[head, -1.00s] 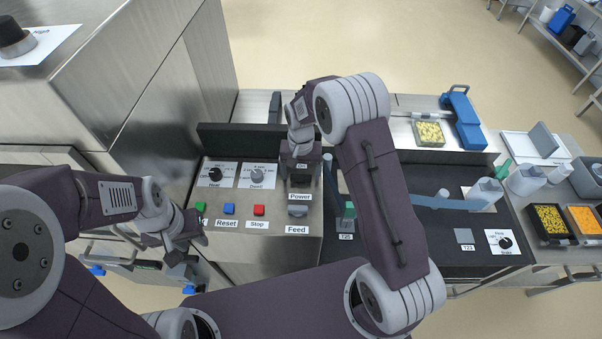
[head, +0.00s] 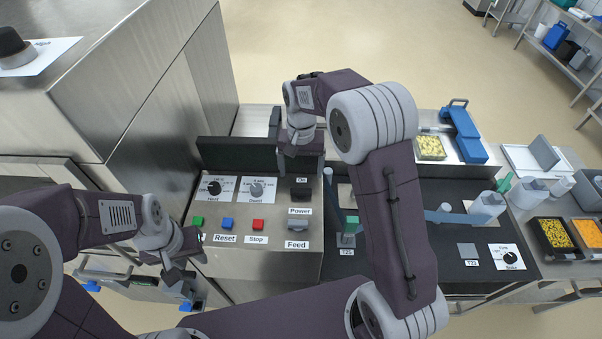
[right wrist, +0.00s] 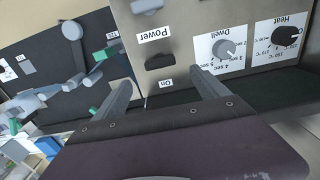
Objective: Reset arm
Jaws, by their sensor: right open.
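My right gripper (head: 300,160) hovers over the back edge of the control panel (head: 272,212), behind the black Power switch (head: 300,194). In the right wrist view its two fingers (right wrist: 166,92) are apart with nothing between them, and the Power switch (right wrist: 159,62) lies beyond them, clear of both. The On label is on the switch's back side. My left gripper (head: 186,262) is at the panel's left front edge, close to the green button (head: 198,221); its jaw gap is not clear and I see nothing held.
The panel has a blue Reset button (head: 227,224), a red Stop button (head: 258,225), a grey Feed switch (head: 297,224), and Heat (head: 215,187) and Dwell (head: 256,189) dials. A tall steel housing stands at left. Filled trays (head: 555,237) and bottles (head: 488,206) are at right.

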